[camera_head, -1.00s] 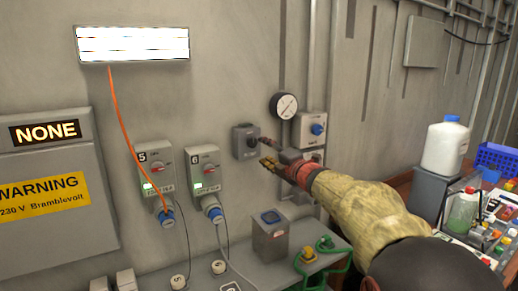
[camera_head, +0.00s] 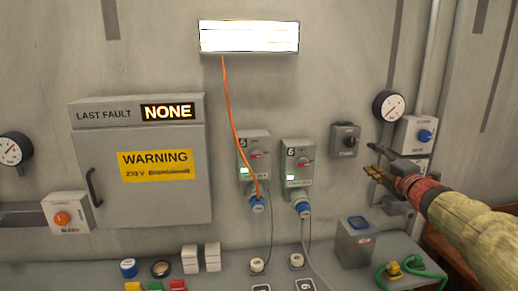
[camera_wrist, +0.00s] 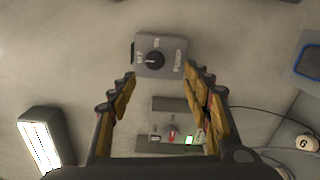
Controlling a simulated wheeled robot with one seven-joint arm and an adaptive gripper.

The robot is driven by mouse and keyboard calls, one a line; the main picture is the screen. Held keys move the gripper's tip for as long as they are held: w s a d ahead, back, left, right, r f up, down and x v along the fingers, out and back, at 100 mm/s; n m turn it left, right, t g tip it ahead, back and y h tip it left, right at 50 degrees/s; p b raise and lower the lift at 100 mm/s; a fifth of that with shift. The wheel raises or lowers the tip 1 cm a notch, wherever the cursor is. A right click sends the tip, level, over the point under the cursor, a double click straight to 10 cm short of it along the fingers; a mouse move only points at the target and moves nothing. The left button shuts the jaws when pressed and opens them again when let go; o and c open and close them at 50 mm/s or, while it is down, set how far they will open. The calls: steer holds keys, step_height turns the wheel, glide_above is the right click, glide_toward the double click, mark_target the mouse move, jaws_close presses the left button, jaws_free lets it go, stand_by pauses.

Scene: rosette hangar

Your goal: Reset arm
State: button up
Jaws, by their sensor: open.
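My gripper (camera_head: 377,161) is open and empty at the right of the head view, held in front of the wall. It is just right of and slightly below a small grey switch box with a dark knob (camera_head: 345,140), apart from it as far as I can tell. In the wrist view the open fingers (camera_wrist: 160,90) frame the space below that switch box (camera_wrist: 153,57). The socket unit numbered 6 (camera_wrist: 172,122) shows between the fingers, lower down. My arm reaches in from the lower right of the head view.
Socket units 5 (camera_head: 253,150) and 6 (camera_head: 298,157) have blue plugs in them and lit green indicators. A grey cabinet (camera_head: 140,200) reads NONE. A gauge (camera_head: 389,106) and a blue-knob box (camera_head: 415,135) are near my gripper. A bench with buttons (camera_head: 225,275) runs below.

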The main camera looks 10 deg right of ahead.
steer(key=s+d+f+m+g+h, duration=0.4)
steer(key=s+d+f+m+h, duration=0.15)
steer(key=d+f+m, duration=0.4)
steer(key=s+a+f+m+g+h, duration=0.1)
steer(key=s+a+f+m+g, duration=0.1)
steer(key=s+f+m+g, duration=0.35)
steer(key=s+a+f+m+g+y, duration=0.25)
steer(key=s+a+f, duration=0.25)
steer(key=s+a, duration=0.7)
steer(key=s+a+f+m+g+y, duration=0.2)
steer(key=s+a+f+m, duration=0.25)
steer(key=s+a, duration=0.8)
steer(key=s+a+r+n+t+y, duration=0.1)
steer(key=s+a+n+y, duration=0.1)
steer(key=a, duration=0.5)
steer(key=shift+s+r+t, duration=0.35)
steer(key=shift+s+t, duration=0.05)
steer(key=shift+s, duration=0.4)
steer(key=shift+a, duration=0.1)
